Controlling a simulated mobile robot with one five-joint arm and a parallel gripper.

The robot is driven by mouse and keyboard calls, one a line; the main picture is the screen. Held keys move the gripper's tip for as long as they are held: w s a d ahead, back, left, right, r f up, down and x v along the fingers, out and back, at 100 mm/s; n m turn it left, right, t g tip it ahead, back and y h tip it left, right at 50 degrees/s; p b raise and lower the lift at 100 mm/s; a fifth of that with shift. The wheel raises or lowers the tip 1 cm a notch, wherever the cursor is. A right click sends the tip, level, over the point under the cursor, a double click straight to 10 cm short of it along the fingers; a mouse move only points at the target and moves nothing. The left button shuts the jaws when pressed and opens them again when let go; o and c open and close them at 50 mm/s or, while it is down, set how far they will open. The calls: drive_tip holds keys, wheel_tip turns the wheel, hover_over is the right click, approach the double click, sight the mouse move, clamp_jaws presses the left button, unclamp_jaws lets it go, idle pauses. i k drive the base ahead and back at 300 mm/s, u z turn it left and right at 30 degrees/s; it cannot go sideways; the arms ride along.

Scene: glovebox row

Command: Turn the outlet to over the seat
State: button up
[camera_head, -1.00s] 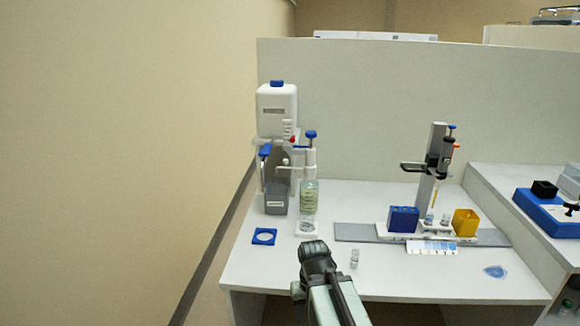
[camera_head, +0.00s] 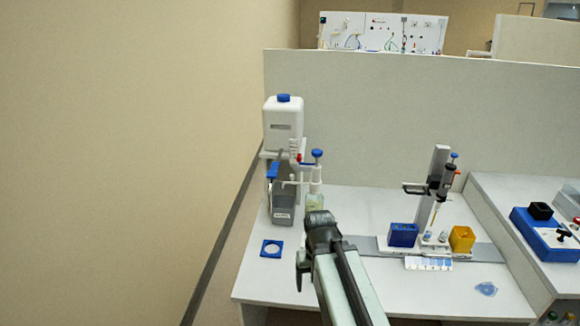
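A dispenser stands at the left of the bench. It has a white tank (camera_head: 283,117) with a blue cap over a grey lower body (camera_head: 283,208). A thin outlet arm (camera_head: 303,183) reaches right from it towards a white upright with a blue knob (camera_head: 317,153). A clear bottle (camera_head: 314,201) stands under that upright, its lower part hidden by my arm. A blue square plate with a round hole (camera_head: 271,248) lies on the bench in front. I cannot tell which part is the seat. My gripper (camera_head: 320,222) is in front of the bottle; its fingers cannot be made out.
A pipette stand (camera_head: 435,200) with a blue box (camera_head: 403,235) and a yellow box (camera_head: 462,239) is on the right. A blue device (camera_head: 545,236) sits on the neighbouring bench. A pale partition (camera_head: 400,125) closes the back. The bench's front left is mostly clear.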

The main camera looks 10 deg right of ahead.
sight(292, 176)
drive_tip(key=i, duration=0.85)
